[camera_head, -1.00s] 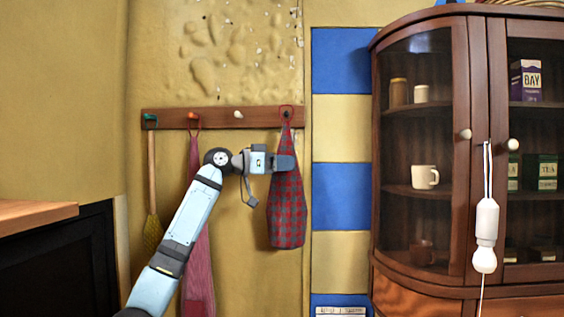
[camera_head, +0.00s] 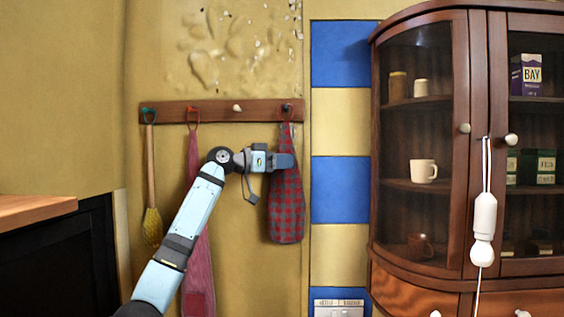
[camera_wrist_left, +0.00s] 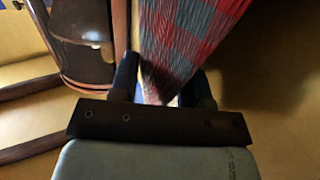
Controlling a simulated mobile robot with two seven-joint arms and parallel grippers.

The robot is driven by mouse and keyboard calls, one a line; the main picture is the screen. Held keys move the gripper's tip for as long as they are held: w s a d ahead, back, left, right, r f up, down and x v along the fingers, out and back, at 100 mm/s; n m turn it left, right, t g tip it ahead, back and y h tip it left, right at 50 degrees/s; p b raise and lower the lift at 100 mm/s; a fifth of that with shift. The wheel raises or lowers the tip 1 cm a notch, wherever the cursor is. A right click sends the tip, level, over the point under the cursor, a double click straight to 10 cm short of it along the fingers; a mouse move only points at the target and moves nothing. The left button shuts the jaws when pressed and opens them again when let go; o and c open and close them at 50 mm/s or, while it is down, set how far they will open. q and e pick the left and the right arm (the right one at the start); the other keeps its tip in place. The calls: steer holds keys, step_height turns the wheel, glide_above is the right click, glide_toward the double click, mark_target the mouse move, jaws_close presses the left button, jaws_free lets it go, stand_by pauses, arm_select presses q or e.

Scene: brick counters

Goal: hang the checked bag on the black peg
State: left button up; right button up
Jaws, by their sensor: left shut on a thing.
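The red and grey checked bag (camera_head: 287,205) hangs upright below the black peg (camera_head: 287,107) at the right end of the wooden rail. The top of its red loop is close to the peg; I cannot tell whether the loop is around it. My left gripper (camera_head: 284,161) is shut on the upper part of the bag, coming in from the left. In the left wrist view the checked cloth (camera_wrist_left: 182,40) runs down between the two dark fingers (camera_wrist_left: 160,90). My right gripper is not in view.
The rail (camera_head: 215,112) also has a bare white peg (camera_head: 237,108), a pink cloth (camera_head: 198,250) on an orange peg, and a yellow-ended brush (camera_head: 152,225) on a green peg. A glass-fronted cabinet (camera_head: 460,200) stands on the right, with a white hanging pull (camera_head: 484,215).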

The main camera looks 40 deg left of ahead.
arm_select(q)
steer(key=o, duration=1.3)
steer(key=shift+s+r, duration=0.1)
steer(key=shift+c, duration=0.2)
steer(key=shift+s+a, duration=0.15)
steer(key=shift+s, duration=0.05)
steer(key=b+v, duration=0.4)
steer(key=v, duration=0.9)
steer(key=shift+b, duration=0.4)
steer(key=shift+s+f, duration=0.1)
steer(key=shift+f, duration=0.15)
